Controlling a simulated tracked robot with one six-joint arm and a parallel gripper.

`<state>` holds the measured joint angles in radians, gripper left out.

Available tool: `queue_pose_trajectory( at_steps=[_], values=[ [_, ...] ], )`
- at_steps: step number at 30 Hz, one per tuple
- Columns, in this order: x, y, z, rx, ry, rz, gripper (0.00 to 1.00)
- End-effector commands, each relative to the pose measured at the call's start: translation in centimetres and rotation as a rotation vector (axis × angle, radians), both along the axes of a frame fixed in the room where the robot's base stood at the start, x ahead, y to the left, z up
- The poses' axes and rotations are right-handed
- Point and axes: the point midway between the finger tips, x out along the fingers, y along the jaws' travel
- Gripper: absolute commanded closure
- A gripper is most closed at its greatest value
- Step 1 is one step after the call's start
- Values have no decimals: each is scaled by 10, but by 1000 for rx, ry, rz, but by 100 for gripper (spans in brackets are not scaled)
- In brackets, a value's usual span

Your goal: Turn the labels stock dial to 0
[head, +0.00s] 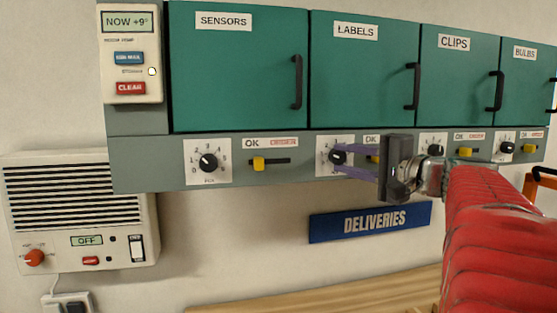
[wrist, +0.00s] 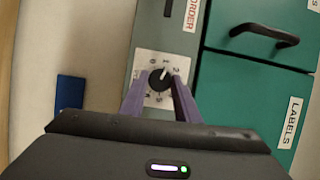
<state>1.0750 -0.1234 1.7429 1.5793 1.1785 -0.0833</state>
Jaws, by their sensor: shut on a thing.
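The labels stock dial is a black round knob (head: 338,157) on a white numbered plate below the green LABELS door (head: 360,75). It also shows in the wrist view as a black knob (wrist: 158,79) with a white pointer mark toward the plate's upper right there, near the 1 and 2. The exact setting is too small to read surely. My gripper (head: 340,158) reaches in from the right, its two purple fingers shut on the knob. In the wrist view the gripper (wrist: 157,84) has one finger on each side of the knob. The fingers partly hide the plate.
A yellow OK/ORDER slider (head: 374,157) sits just right of the dial, partly behind my gripper. Similar dials lie along the strip, including the sensors dial (head: 208,162). A blue DELIVERIES sign (head: 370,221) hangs below. A black handle (head: 411,86) sticks out of the LABELS door.

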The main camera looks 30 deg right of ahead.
Motion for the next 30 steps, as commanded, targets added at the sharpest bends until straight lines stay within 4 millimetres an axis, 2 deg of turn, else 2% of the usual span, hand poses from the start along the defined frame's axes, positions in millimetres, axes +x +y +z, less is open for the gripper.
queue_pose_trajectory(
  at_steps=[18, 30],
  values=[
    [1, 4, 0, -555, 172, 9, 93],
    [2, 5, 0, -792, 244, 10, 93]
  ],
)
